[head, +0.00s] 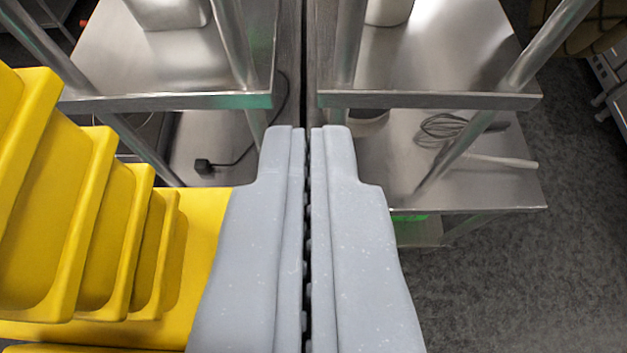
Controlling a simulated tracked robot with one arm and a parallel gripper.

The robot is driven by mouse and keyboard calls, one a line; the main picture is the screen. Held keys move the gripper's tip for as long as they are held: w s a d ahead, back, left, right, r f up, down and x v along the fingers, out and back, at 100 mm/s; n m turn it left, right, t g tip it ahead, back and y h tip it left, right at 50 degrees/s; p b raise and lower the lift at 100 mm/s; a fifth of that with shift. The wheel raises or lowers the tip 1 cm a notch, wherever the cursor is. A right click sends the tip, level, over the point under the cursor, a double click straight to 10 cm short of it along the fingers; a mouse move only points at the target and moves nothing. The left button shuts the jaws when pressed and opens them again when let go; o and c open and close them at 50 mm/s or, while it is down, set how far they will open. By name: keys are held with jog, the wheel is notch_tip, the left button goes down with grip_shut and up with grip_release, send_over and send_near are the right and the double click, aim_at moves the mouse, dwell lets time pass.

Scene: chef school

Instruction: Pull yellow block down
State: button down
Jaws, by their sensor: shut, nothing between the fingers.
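A large yellow block (205,225) fills the left side of the head view. It has several stepped, scooped ledges, and its left and lower parts run out of the picture. My gripper (306,130) is in the middle, pointing up the picture. Its two grey fingers are shut with only a thin dark seam between them, and nothing is held. The left finger overlaps the right edge of the yellow block in the picture. I cannot tell whether they touch.
Two steel shelf units stand behind, with upper shelves (430,98) and lower shelves. A whisk (445,128) lies on the right lower shelf. A black cable plug (203,166) lies on the left one. Grey floor (520,290) is clear at the lower right.

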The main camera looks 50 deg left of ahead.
notch_tip(320, 180, down, 12)
jog(key=b, duration=1.2)
jog(key=shift+f, duration=0.25)
notch_tip(320, 180, down, 14)
jog(key=b, duration=1.3)
jog(key=shift+b, duration=0.35)
notch_tip(320, 180, down, 14)
jog(key=b, duration=1.3)
jog(key=shift+f, duration=0.1)
